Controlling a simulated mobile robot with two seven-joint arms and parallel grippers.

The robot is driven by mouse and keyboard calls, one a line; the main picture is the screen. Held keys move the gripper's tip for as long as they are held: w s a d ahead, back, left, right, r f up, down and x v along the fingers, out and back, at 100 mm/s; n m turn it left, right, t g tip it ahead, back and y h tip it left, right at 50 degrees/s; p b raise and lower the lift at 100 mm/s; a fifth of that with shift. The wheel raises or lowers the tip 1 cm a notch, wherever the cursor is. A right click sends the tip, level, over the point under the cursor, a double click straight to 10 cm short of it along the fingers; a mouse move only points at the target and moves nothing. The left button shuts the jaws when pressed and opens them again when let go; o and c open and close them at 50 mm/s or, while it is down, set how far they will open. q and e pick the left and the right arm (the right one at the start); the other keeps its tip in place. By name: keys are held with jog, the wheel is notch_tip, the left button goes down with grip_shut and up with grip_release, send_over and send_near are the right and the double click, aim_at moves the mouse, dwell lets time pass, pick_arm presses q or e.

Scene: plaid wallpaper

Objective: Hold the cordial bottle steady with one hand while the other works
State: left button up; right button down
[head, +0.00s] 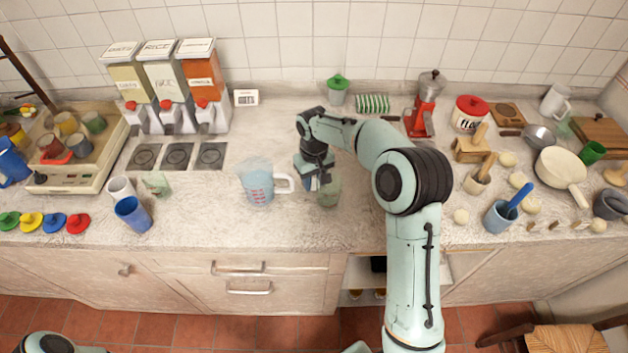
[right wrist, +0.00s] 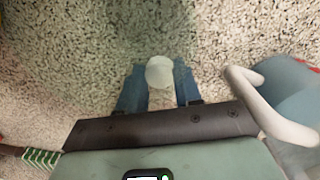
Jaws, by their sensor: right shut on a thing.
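The cordial bottle (head: 329,191) stands on the counter near the middle, a pale green see-through shape partly hidden by my right gripper (head: 317,184). In the right wrist view the bottle's white cap (right wrist: 159,72) shows between the two blue fingers of the right gripper (right wrist: 160,88). The fingers are shut on the bottle from both sides. Its lower part is hidden in that view. Only a small piece of my left arm shows at the bottom left of the head view; its gripper is out of sight.
A measuring jug (head: 258,188) with a white handle stands just left of the bottle. A blue cup (head: 132,215) and a white cup (head: 121,188) stand farther left. The counter in front of the bottle is clear.

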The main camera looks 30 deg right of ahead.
aim_at(314, 182)
jog(key=shift+f, duration=0.2)
jog(key=shift+f, duration=0.1)
jog(key=c, duration=0.8)
grip_release()
pick_arm(q)
jog(key=shift+w+r+p, duration=0.75)
jog(key=shift+w+r, duration=0.25)
pick_arm(e)
notch_tip(314, 182, up, 12)
jog(key=shift+r, duration=0.2)
pick_arm(q)
jog(key=shift+s, duration=0.1)
